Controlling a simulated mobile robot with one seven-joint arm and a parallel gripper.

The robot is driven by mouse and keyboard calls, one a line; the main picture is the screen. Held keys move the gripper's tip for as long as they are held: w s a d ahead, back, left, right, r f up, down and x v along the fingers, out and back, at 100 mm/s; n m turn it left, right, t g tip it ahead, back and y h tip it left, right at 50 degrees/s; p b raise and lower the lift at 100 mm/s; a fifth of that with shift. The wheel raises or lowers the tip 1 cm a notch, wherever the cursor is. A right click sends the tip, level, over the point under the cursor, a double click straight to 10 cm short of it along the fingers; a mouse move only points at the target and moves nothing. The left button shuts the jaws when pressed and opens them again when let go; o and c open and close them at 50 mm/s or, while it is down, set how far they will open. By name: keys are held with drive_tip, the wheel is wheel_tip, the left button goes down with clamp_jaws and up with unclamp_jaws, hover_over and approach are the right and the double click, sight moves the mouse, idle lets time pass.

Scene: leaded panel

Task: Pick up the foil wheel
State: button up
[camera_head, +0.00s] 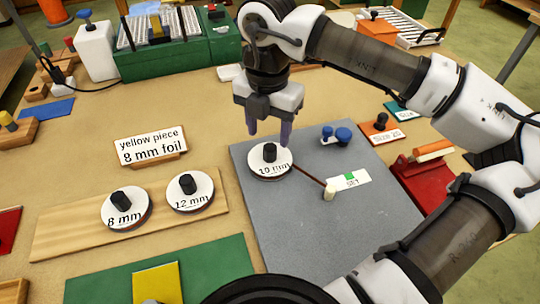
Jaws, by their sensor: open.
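Three round foil wheels with white tops and black knobs show in the head view. The 8 mm wheel (126,209) and the 12 mm wheel (190,190) sit on a wooden board (72,236). The 10 mm wheel (270,161) lies on a grey mat (290,220), with a thin dark strip running from it to a small pale post (329,192). A sign (151,146) reads "yellow piece 8 mm foil". My gripper (269,138) is open, pointing down just above and behind the 10 mm wheel's knob. No foil wheel is held.
A yellow piece (156,283) lies on a green mat (215,268) at the front. Blue knobs (336,135) and a white card with a green mark (348,180) are on the grey mat. A red block (425,182) stands right. My arm spans the right side.

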sight(270, 146)
drive_tip(key=shift+d+f+p, duration=0.15)
drive_tip(key=shift+f+p, duration=0.9)
drive_tip(key=shift+f, duration=1.75)
drive_tip(key=shift+w, duration=0.1)
drive_tip(key=c, duration=1)
drive_tip(key=shift+r, duration=0.15)
wheel_tip(270, 146, up, 20)
drive_tip(key=b, duration=0.3)
drive_tip(key=o, duration=0.3)
drive_tip(key=c, duration=0.3)
